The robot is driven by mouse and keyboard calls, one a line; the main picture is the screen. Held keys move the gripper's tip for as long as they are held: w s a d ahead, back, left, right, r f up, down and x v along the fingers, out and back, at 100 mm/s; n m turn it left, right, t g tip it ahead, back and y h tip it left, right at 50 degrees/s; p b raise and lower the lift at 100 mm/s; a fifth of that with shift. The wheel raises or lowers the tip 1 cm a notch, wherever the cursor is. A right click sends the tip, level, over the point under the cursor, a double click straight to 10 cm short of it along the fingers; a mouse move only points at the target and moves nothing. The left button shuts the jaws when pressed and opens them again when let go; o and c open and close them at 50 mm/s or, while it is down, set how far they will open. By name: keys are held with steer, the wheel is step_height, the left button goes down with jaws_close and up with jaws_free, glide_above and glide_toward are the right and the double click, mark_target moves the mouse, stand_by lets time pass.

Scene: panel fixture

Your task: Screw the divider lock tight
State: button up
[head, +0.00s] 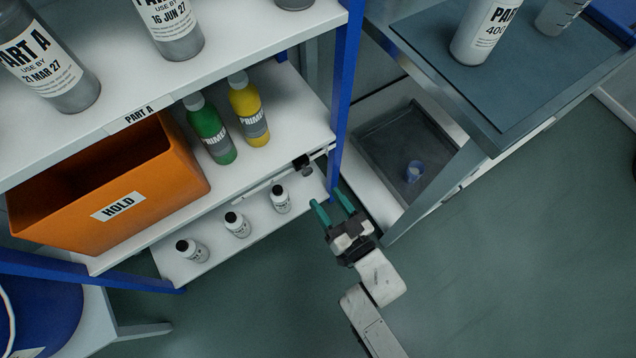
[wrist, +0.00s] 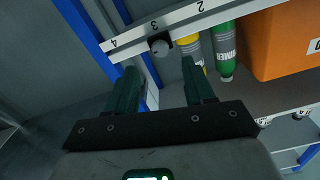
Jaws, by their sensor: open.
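The divider lock is a small round dark knob (wrist: 160,47) under the white numbered rail (wrist: 183,20), near the mark 3 in the wrist view. In the head view the dark knob (head: 308,171) sits at the right end of the shelf's front edge, beside a black block. My gripper (head: 331,201) is open, with two green fingers pointing up toward the shelf, right of and below the knob. In the wrist view my gripper (wrist: 158,67) has the knob in line with the gap between its fingertips, just beyond them. Nothing is between the fingers.
A blue post (head: 345,85) stands close to the knob's right. Green (head: 211,130) and yellow (head: 249,108) primer bottles and an orange HOLD bin (head: 110,190) stand on the shelf. Several small white bottles (head: 237,223) line the lower shelf. A grey table (head: 500,95) is at right.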

steer(key=shift+v, duration=1.55)
steer(key=d+f+m+g+h, duration=0.1)
steer(key=d+m+g+h, duration=0.4)
steer(key=d, duration=1)
steer(key=s+d+r+g+h, duration=0.3)
steer(key=s+d+g, duration=0.15)
steer(key=s, duration=0.35)
steer(key=s+d+r+g+h, duration=0.25)
steer(key=s+d+g, duration=0.2)
steer(key=s, duration=0.35)
step_height(320, 180, up, 20)
steer(key=p, duration=2)
steer(key=shift+a, duration=0.15)
